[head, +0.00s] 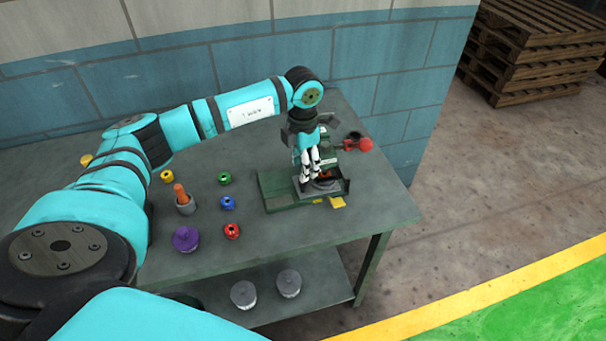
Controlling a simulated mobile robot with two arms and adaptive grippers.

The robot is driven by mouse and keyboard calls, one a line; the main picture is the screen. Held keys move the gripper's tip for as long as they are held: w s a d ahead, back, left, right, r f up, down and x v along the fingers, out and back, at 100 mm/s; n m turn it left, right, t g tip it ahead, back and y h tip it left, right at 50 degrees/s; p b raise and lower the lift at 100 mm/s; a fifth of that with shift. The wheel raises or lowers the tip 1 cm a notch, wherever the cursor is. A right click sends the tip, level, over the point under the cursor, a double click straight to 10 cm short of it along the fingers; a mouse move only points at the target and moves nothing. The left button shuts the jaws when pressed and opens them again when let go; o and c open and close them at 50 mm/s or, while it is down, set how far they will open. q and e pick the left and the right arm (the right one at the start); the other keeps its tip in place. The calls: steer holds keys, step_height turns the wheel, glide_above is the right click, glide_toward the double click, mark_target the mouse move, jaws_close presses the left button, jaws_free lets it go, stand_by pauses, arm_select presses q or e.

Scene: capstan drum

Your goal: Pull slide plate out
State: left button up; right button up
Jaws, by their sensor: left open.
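A green machine (283,188) with a flat base sits near the right end of the grey table. A dark slide plate (338,186) seems to be at its front, largely hidden by my gripper. My left gripper (309,180) points down right over the plate area; its white fingers are close to it, and I cannot tell whether they touch it. A yellow tab (337,202) shows at the machine's front edge. A red ball knob (366,144) stands at the machine's back right. My right gripper is not in view.
Several small coloured knobs (228,202), a purple drum (186,239) and a cup with an orange handle (184,203) stand on the table (300,239) left of the machine. Two grey cylinders (289,283) sit on the lower shelf. A tiled wall (395,75) rises behind.

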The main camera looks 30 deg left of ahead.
arm_select(q)
steer(key=shift+f+p, duration=0.45)
steer(key=shift+f, duration=2.35)
jaws_close()
